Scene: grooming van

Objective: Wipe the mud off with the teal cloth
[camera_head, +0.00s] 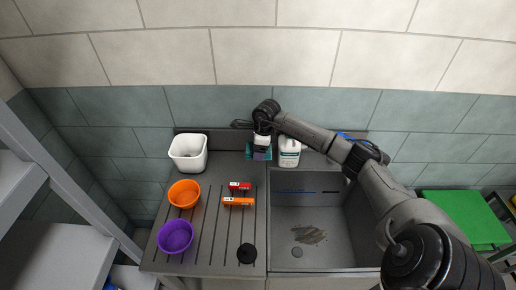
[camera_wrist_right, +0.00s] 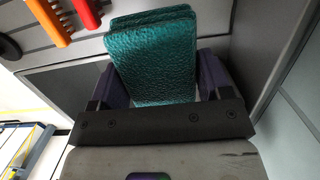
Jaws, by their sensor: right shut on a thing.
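The teal cloth (camera_head: 249,153) is at the back of the counter, just left of the sink. In the right wrist view the folded cloth (camera_wrist_right: 153,50) sits between the fingers of my right gripper (camera_wrist_right: 155,82). My right gripper (camera_head: 261,153) is shut on it in the head view, where the hand partly hides the cloth. I cannot tell whether the cloth touches the counter. A brown mud smear (camera_head: 309,235) lies on the floor of the grey sink (camera_head: 335,222), near the drain. My left gripper is out of view.
A white bottle (camera_head: 289,157) stands right beside the gripper. A white tub (camera_head: 187,160), orange bowl (camera_head: 184,194), purple bowl (camera_head: 175,237), red brush (camera_head: 240,186), orange brush (camera_head: 238,201) and black round item (camera_head: 246,254) occupy the ribbed drainboard. A green-topped table (camera_head: 463,215) stands at right.

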